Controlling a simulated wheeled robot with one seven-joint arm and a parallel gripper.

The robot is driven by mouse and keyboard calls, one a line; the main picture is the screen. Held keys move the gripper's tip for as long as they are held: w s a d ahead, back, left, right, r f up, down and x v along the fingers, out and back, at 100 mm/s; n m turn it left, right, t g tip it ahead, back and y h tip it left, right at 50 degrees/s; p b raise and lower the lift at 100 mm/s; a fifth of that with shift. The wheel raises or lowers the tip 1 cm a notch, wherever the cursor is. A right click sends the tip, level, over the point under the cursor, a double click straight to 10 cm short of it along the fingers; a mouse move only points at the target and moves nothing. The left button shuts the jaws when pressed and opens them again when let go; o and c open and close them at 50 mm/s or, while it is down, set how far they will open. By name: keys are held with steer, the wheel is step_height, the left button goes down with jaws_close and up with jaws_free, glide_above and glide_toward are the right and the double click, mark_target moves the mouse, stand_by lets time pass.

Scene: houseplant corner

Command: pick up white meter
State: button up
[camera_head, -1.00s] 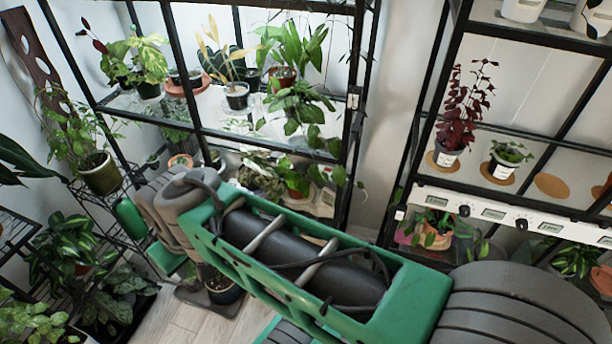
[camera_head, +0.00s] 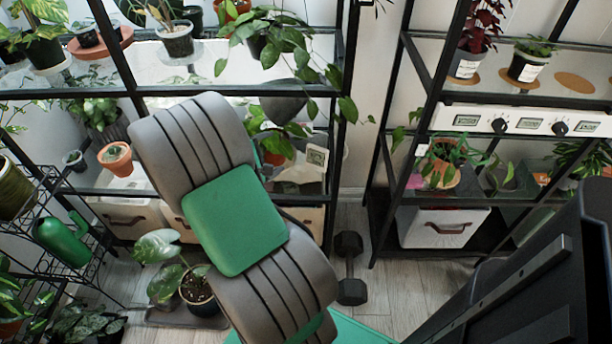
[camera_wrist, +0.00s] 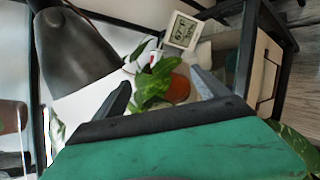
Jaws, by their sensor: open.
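The white meter (camera_head: 317,156) is a small, squarish device with a grey display. It is on the middle rack's lower level, at the right end beside a potted plant. In the wrist view the white meter (camera_wrist: 183,31) shows tilted, beyond the right fingertip and apart from it. My gripper (camera_wrist: 160,79) is open, with its two dark fingers spread and nothing held. Green leaves (camera_wrist: 155,85) and a terracotta pot (camera_wrist: 179,88) show between and beyond the fingers.
A dark grey rounded object (camera_wrist: 75,50) is close on the left in the wrist view. A black rack post (camera_wrist: 246,45) stands right of the meter. Potted plants crowd the shelves. A dumbbell (camera_head: 349,268) lies on the floor between the racks.

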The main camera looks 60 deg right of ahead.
mark_target(316, 159)
steer(key=shift+o, duration=1)
steer(key=s+d+f+n+h+b, duration=0.1)
steer(key=s+d+f+n+b, duration=0.1)
steer(key=f+n, duration=0.1)
steer(key=s+d+f+n+h+b, duration=0.2)
steer(key=d+f+n, duration=0.1)
steer(key=f, duration=0.1)
steer(key=s+d+f+n+h+b, duration=0.1)
steer(key=s+d+f+n+b, duration=0.1)
steer(key=f+n+b, duration=0.1)
steer(key=shift+s+d+f+n+h, duration=0.3)
steer(key=shift+f+h, duration=0.1)
steer(key=shift+f, duration=0.1)
steer(key=shift+s+f+n, duration=0.1)
steer(key=shift+f+n, duration=0.15)
steer(key=shift+n, duration=0.45)
steer(key=shift+d+n+h+b, duration=0.3)
steer(key=shift+n, duration=0.1)
steer(key=d+b, duration=0.2)
steer(key=d, duration=0.4)
steer(key=shift+d, duration=0.3)
steer(key=shift+d+r, duration=0.1)
steer(key=shift+d, duration=0.3)
steer(key=shift+c, duration=0.4)
steer(key=c, duration=1.4)
steer(key=shift+r, duration=0.1)
